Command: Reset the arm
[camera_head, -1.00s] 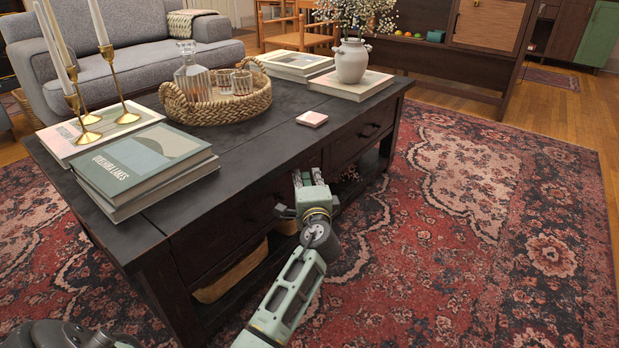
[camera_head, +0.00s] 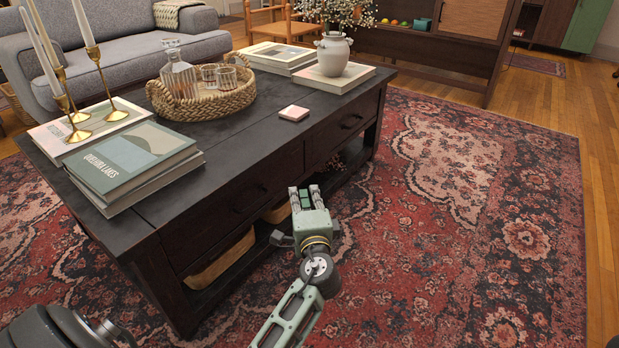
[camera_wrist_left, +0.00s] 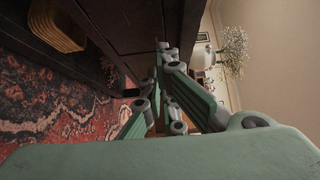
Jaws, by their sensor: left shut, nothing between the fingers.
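My left gripper (camera_head: 305,193) is in front of the long side of the dark coffee table (camera_head: 258,125), below the tabletop level and over the rug. It is shut and empty, with its fingers pointing at the table's drawer side. In the left wrist view the fingers (camera_wrist_left: 160,95) show at the middle, with the dark table front beyond them. I cannot tell the exact gap to the table. My right gripper is not in view; a dark grey part of mine shows at the lower left in the head view.
On the table are stacked books (camera_head: 135,165), brass candlesticks (camera_head: 103,80), a woven tray (camera_head: 205,103) with a decanter, a small pink-topped box (camera_head: 294,113) and a white vase (camera_head: 333,53). Baskets (camera_head: 222,262) sit on the lower shelf. The patterned rug (camera_head: 450,240) at right is clear.

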